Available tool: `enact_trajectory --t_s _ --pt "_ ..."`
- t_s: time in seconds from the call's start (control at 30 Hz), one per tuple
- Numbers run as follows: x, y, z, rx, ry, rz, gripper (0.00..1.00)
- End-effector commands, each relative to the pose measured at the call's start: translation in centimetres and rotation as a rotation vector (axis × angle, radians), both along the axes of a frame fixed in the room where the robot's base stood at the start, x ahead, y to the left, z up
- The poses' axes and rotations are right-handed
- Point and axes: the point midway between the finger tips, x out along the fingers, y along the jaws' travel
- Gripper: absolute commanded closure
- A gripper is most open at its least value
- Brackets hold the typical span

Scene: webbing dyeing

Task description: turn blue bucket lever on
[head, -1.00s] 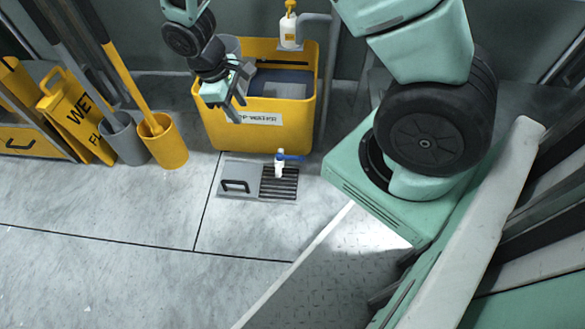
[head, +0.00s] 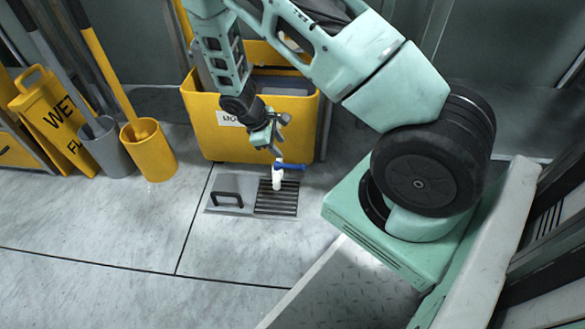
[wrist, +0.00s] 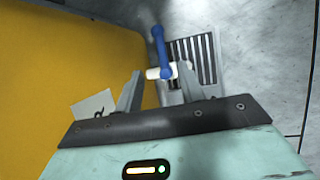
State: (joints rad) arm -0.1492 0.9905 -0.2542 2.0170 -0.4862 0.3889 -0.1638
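The blue lever (head: 291,167) sits on a small white tap (head: 277,180) low at the front of the yellow mop bucket (head: 215,146). In the wrist view the blue lever (wrist: 158,42) points up the picture from the white tap (wrist: 153,73). My gripper (head: 275,152) is just above the tap and lever in the head view. In the wrist view my gripper (wrist: 160,72) has its two fingers apart, with the tap and the lever's near end showing between them. I cannot tell whether a finger touches them.
A floor drain grate (head: 275,200) with a handled metal cover (head: 230,196) lies below the tap. A yellow bin (head: 150,155), a grey bin (head: 109,153) and a yellow wet-floor sign (head: 52,115) stand at left. The front floor is clear.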

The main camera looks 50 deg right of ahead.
Motion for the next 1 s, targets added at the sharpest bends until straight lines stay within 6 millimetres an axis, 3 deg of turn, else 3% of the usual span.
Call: enact_trajectory --t_s 0.03,0.2,0.5,1.0 --pt "-0.3 -0.4 -1.7 -0.001 0.002 -0.002 0.61" --pt "-1.0 -1.8 -4.9 -0.001 0.002 -0.002 0.61" --pt "-1.9 -3.7 -9.3 -0.001 0.001 0.0 0.61" --pt "-2.2 -4.3 -10.2 0.0 0.0 0.0 0.61"
